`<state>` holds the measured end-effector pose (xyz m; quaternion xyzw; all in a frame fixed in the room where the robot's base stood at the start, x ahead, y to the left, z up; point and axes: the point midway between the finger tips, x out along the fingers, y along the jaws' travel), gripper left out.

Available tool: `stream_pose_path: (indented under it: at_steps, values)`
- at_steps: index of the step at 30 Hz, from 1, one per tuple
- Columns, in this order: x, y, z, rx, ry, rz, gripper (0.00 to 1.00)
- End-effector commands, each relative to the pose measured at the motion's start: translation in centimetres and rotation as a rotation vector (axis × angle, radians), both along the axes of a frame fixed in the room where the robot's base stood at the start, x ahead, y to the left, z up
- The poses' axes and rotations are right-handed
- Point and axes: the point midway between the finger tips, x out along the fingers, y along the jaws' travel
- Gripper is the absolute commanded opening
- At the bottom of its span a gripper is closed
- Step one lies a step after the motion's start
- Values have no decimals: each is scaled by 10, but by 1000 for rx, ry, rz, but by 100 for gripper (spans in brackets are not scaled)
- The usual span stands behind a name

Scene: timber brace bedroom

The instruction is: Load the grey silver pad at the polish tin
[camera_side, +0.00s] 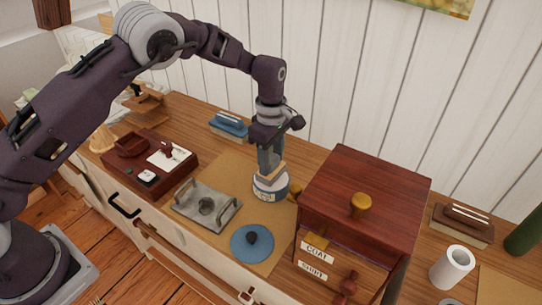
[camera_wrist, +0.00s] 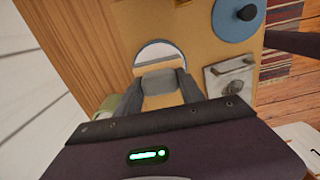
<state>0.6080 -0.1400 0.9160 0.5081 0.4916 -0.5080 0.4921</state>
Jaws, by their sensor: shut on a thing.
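The polish tin (camera_side: 270,190) is round and pale with a dark blue band, and stands on the tan mat. Its pale open top (camera_wrist: 158,50) shows just beyond the fingertips in the wrist view. My gripper (camera_side: 271,164) is directly over the tin, pointing down, shut on a tan-backed pad (camera_wrist: 161,88).
A metal tray with handles (camera_side: 188,207) lies left of the tin. A dark red wooden box (camera_side: 366,192) with a brass knob stands close on the right. A blue brush (camera_side: 228,126) lies behind; a brown brush (camera_side: 462,224) and white cylinder (camera_side: 452,267) are far right.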

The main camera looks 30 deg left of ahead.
Motion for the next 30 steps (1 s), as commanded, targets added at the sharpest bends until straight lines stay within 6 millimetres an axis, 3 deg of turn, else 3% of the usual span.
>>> stream_pose_path:
  at_steps: [30]
  values:
    - [0, 0, -6, 0, 1, 0, 13]
